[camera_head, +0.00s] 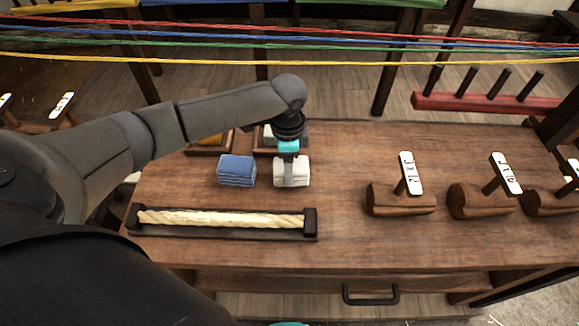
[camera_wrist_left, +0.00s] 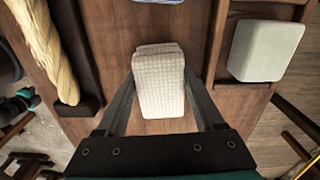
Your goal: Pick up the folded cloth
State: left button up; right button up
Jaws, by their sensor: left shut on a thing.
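A white folded cloth (camera_head: 292,172) with a waffle weave is on the wooden workbench, and it also shows in the left wrist view (camera_wrist_left: 160,82). My left gripper (camera_head: 291,178) reaches down over it from above, one finger on each side, and is shut on it. In the left wrist view the cloth lies between the two fingers of the gripper (camera_wrist_left: 163,90). I cannot tell whether it is clear of the bench top. A blue folded cloth (camera_head: 237,170) lies just to the left of it.
A pale rope in a dark holder (camera_head: 222,222) lies in front. Behind, a tray holds a pale rounded block (camera_wrist_left: 265,50). Wooden mallets with labels (camera_head: 400,198) stand on the right. Coloured strands (camera_head: 330,62) stretch across the back. The bench's front middle is clear.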

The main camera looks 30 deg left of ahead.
pick_arm(q)
notch_tip(320, 180, up, 20)
jog(key=p, duration=0.5)
jog(key=o, duration=0.9)
jog(key=c, duration=0.7)
jog(key=w+a+f+n+b, duration=0.2)
jog(key=f+n, duration=0.1)
jog(key=f, duration=0.1)
jog(key=w+a+f+n+b, duration=0.1)
jog(key=w+a+f+n, duration=0.2)
jog(key=f, duration=0.2)
jog(key=w+a+f+n+b, duration=0.2)
jog(key=w+a+f+n, duration=0.1)
jog(key=f, duration=0.2)
jog(key=shift+w+a+b, duration=0.1)
jog(key=shift+w+b, duration=0.05)
jog(key=shift+b, duration=0.15)
